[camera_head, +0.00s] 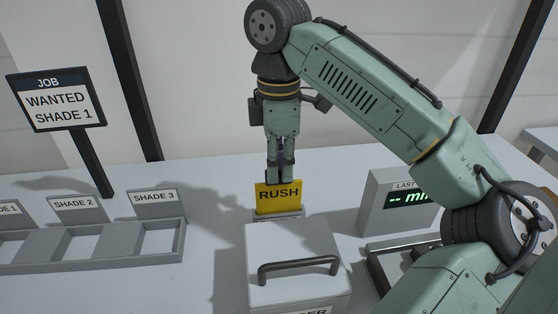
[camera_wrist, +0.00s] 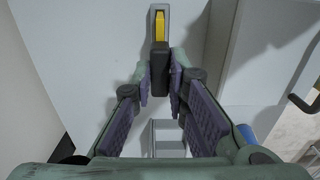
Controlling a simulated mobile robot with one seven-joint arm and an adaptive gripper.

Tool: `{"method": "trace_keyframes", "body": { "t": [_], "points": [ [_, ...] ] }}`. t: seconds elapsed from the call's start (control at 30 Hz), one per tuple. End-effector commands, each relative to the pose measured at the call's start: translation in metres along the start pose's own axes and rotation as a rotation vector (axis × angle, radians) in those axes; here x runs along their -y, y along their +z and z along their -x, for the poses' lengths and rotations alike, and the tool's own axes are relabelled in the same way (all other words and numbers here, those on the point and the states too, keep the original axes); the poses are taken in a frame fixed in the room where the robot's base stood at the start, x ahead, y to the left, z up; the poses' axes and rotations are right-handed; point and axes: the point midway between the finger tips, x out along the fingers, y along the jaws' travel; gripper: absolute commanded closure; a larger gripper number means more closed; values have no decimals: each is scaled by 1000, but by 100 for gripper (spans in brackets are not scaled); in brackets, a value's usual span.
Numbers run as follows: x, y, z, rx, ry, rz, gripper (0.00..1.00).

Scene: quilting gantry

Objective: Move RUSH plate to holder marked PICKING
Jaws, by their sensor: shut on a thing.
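The RUSH plate (camera_head: 279,197) is yellow with black lettering and stands upright at a small grey holder (camera_head: 292,215), behind a grey lidded box. I cannot tell whether it is fully seated or slightly raised. My gripper (camera_head: 280,178) points straight down, shut on the plate's top. In the wrist view, my gripper's fingertips (camera_wrist: 160,77) close on a dark grip block (camera_wrist: 159,62), with the plate's yellow edge (camera_wrist: 160,25) beyond it. The label on the holder is hidden by the box. No marking PICKING is readable in either view.
The grey box (camera_head: 293,268) with a dark handle stands close in front of the plate. A display (camera_head: 405,197) stands to the right. A shade rack (camera_head: 95,245) lies left, with a JOB sign (camera_head: 57,100) behind. The wrist view shows a pale frame (camera_wrist: 168,132).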

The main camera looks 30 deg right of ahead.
Motion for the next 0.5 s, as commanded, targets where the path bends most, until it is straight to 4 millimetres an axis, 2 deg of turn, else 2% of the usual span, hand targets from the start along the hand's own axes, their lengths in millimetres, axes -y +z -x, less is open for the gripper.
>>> {"method": "trace_keyframes", "body": {
  "t": [0.5],
  "points": [
    [0,0,-13,-1,-1,0,100]
  ]
}}
